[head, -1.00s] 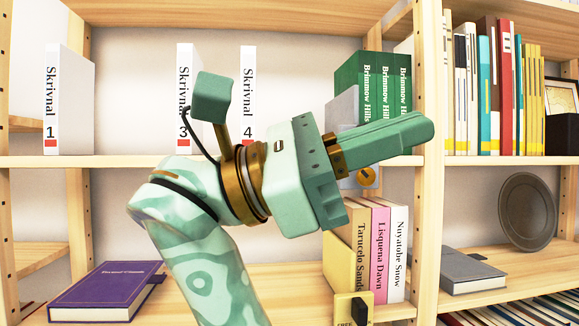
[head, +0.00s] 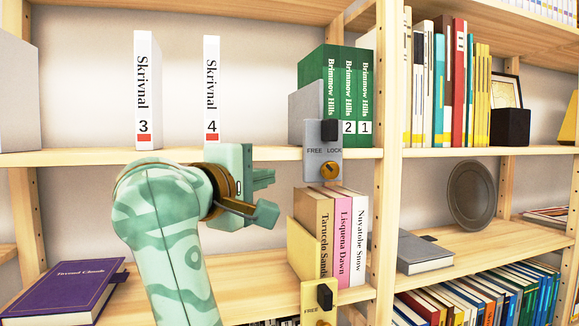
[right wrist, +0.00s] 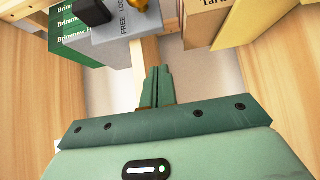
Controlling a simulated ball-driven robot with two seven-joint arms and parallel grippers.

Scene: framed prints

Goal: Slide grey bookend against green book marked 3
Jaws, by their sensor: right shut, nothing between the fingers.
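The grey bookend (head: 306,102) stands on the middle shelf at the left of the green books; its front plate has FREE and LOCK marks, a black block and a brass knob. The leftmost green book (head: 328,65) has its lower spine hidden by the bookend; the two beside it show 2 and 1. I cannot tell whether the bookend touches it. My right gripper (head: 263,179) is shut and empty, left of and below the bookend plate, apart from it. In the right wrist view, its shut fingers (right wrist: 157,85) lie below the bookend (right wrist: 112,45). My left gripper is out of view.
White books marked 3 (head: 144,90) and 4 (head: 212,90) stand farther left, with bare shelf up to the bookend. Below, a yellow bookend (head: 302,255) stands by a tan book (head: 311,217). A wooden upright (head: 385,140) is on the right.

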